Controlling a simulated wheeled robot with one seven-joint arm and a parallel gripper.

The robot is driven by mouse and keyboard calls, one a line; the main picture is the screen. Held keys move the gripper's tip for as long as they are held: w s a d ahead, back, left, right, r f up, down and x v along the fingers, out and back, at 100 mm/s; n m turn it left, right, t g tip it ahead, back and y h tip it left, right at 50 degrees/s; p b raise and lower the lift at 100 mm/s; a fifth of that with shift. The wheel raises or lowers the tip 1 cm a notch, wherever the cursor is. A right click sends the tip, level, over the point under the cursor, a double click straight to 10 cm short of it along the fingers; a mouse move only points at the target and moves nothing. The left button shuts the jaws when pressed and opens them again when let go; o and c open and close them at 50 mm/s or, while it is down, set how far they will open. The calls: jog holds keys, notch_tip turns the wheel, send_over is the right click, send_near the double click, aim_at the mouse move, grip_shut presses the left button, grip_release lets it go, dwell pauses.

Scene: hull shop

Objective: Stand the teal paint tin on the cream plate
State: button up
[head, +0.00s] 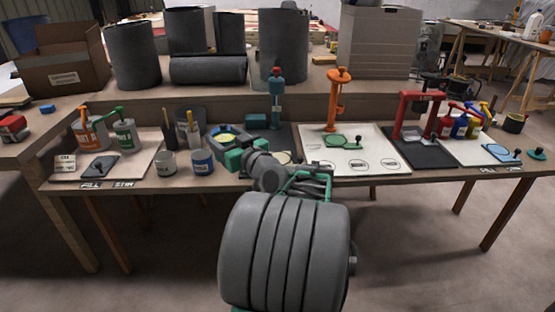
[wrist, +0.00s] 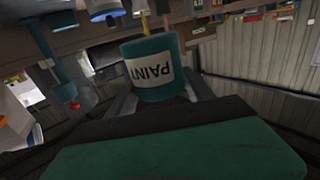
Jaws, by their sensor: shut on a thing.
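The teal paint tin (wrist: 150,70) is in the wrist view, with a white label whose PAINT lettering reads upside down in that picture. It sits between the fingers of my gripper, which is shut on it. In the head view my gripper (head: 234,156) is over the bench, left of the middle, and the tin is hard to make out there. A cream disc (head: 284,158), likely the cream plate, lies on a dark mat to the right of my gripper. My arm hides part of it.
A grey tin (head: 165,163) and a blue tin (head: 203,162) stand left of my gripper. A white board (head: 375,160) with an orange stand (head: 336,100) is to the right, then a red frame (head: 412,112).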

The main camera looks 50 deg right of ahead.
jog(key=s+d+m+g+h, duration=0.25)
jog(key=s+d, duration=0.45)
jog(key=d, duration=0.5)
jog(key=s+d+m+g+h, duration=0.15)
jog(key=s+d+h, duration=0.25)
jog(key=s+d, duration=0.55)
jog(key=shift+m+t, duration=0.4)
jog(key=w+f+b, duration=0.1)
jog(key=w+f, duration=0.2)
jog(key=w, duration=0.2)
jog(key=w+d+f+b, duration=0.1)
jog(key=w+f+b, duration=0.1)
jog(key=w, duration=0.3)
jog(key=w+f+b, duration=0.1)
jog(key=w+f, duration=0.2)
jog(key=w, duration=0.2)
jog(key=shift+d+f+b, duration=0.2)
jog(key=shift+f+b, duration=0.1)
jog(key=shift+f, duration=0.05)
jog(key=f, duration=0.1)
jog(key=f+b, duration=0.1)
jog(key=f, duration=0.1)
jog(key=shift+w, duration=0.3)
jog(key=shift+f+b, duration=0.3)
jog(key=shift+f, duration=0.15)
jog(key=o, duration=1.6)
jog(key=shift+o, duration=0.2)
jog(key=shift+r, duration=0.1)
